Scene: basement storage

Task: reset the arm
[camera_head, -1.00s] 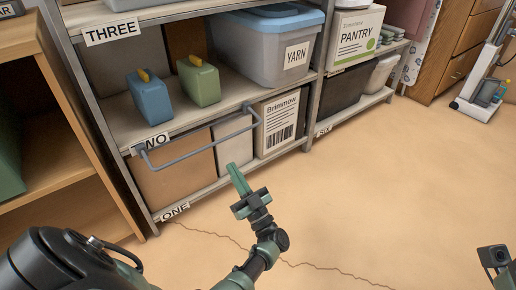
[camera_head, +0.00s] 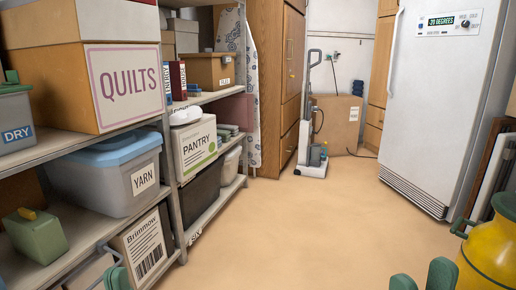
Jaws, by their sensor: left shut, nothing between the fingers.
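My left gripper (camera_head: 112,268) shows only as green fingertips at the bottom left, in front of the low shelf by the Brimmow box (camera_head: 145,249). It is shut and empty. My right gripper (camera_head: 422,278) shows at the bottom right edge as two green fingertips with a gap between them. It is open, with nothing seen between the tips. The rest of both arms is out of view.
Shelves on the left hold the quilts box (camera_head: 125,85), yarn bin (camera_head: 112,178), pantry box (camera_head: 196,146) and a green canister (camera_head: 36,235). A white freezer (camera_head: 440,100), yellow container (camera_head: 488,250) and upright vacuum (camera_head: 312,150) stand around. The middle floor is clear.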

